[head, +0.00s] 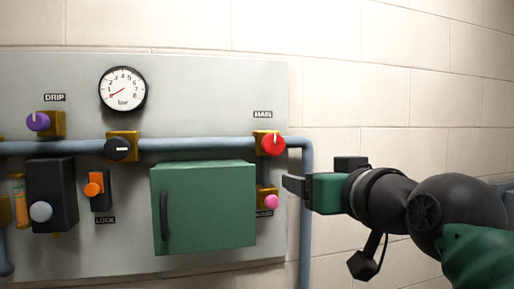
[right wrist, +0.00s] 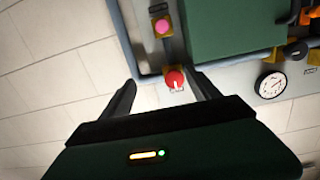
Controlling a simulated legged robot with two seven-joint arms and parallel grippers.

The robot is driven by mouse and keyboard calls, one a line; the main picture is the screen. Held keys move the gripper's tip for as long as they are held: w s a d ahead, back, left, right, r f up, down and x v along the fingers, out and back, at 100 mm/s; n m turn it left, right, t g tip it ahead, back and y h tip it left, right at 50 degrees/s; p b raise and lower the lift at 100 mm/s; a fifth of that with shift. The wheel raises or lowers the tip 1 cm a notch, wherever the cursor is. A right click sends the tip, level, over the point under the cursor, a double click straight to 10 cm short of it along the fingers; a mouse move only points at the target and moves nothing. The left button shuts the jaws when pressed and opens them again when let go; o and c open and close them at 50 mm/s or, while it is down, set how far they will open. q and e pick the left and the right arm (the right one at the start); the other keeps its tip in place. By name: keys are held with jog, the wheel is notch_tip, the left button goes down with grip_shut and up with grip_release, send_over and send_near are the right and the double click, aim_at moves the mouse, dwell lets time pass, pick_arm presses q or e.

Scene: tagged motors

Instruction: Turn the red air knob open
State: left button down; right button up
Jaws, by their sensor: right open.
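The red knob (head: 273,145) with a white pointer mark sits on a yellow mount at the right end of the blue pipe, under a label that seems to read MAIN. In the head view its mark points about straight up. My right gripper (head: 290,187) is to the right of and below the knob, apart from it. In the right wrist view the red knob (right wrist: 174,79) shows between the two spread fingers of my right gripper (right wrist: 165,92), near their tips, with nothing held. My left gripper is in neither view.
A pink knob (head: 271,201) sits below the red one. A green cabinet (head: 204,208) projects at left of it. The blue pipe (head: 305,220) bends down beside the knob. A gauge (head: 122,89), black knob (head: 118,149) and orange switch (head: 94,187) are further left. The right wall is bare.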

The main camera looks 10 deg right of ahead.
notch_tip(320, 180, up, 5)
jog(key=s+a+t, duration=0.1)
jog(key=s, duration=0.1)
jog(key=p, duration=1.1)
send_near(275, 146)
jog(key=shift+n, duration=0.3)
jog(key=w, duration=0.1)
jog(key=w+p, duration=0.1)
jog(key=w, duration=0.1)
jog(key=w+p, duration=0.1)
jog(key=shift+w+d+r, duration=0.3)
jog(key=shift+w, duration=0.1)
jog(key=w, duration=0.1)
jog(key=w+p, duration=0.1)
jog(key=w, duration=0.3)
jog(key=shift+a+f, duration=0.3)
jog(key=shift+f, duration=0.05)
jog(key=shift+w+a, duration=0.15)
jog(key=shift+w, duration=0.05)
jog(key=shift+s+a+r, duration=0.1)
jog(key=shift+s+a, duration=0.15)
jog(key=shift+s, duration=0.15)
jog(key=shift+c, duration=0.6)
jog(key=shift+d, duration=0.35)
jog(key=c, duration=1.2)
jog(key=shift+a, duration=0.1)
jog(key=shift+c, duration=0.3)
